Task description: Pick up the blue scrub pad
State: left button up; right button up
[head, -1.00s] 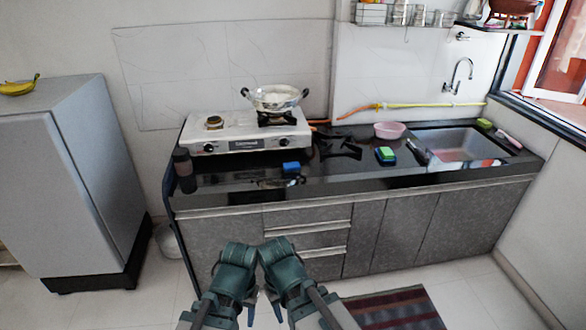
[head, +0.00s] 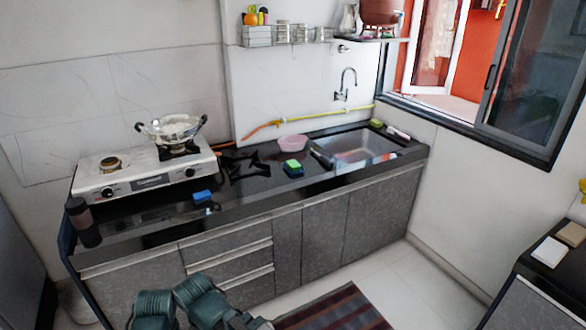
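A small blue scrub pad (head: 202,196) lies on the black counter (head: 140,216), in front of the stove and near the counter's front edge. A green and blue sponge (head: 293,167) lies further right on the same counter.
A white gas stove (head: 130,178) with a metal pan (head: 172,128) stands behind the pad. A dark bottle (head: 78,213) is at the left end. A pink bowl (head: 293,142) and a sink (head: 355,150) are to the right. A striped rug (head: 335,312) lies on the floor.

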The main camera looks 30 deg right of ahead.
aim_at(203, 196)
jog(key=i+l+u, duration=0.3)
jog(key=i+l, duration=0.2)
jog(key=i+l+u, duration=0.15)
jog(key=l, duration=0.2)
jog(key=i+l+u, duration=0.1)
jog(key=i+l, duration=0.15)
jog(key=i+l+u, duration=0.15)
jog(key=l, duration=0.25)
jog(key=i+l+u, duration=0.15)
jog(key=l, duration=0.25)
jog(key=i+l+u, duration=0.15)
jog(key=l, duration=0.25)
jog(key=i+l+u, duration=0.15)
jog(key=l, duration=0.25)
jog(key=i, duration=0.05)
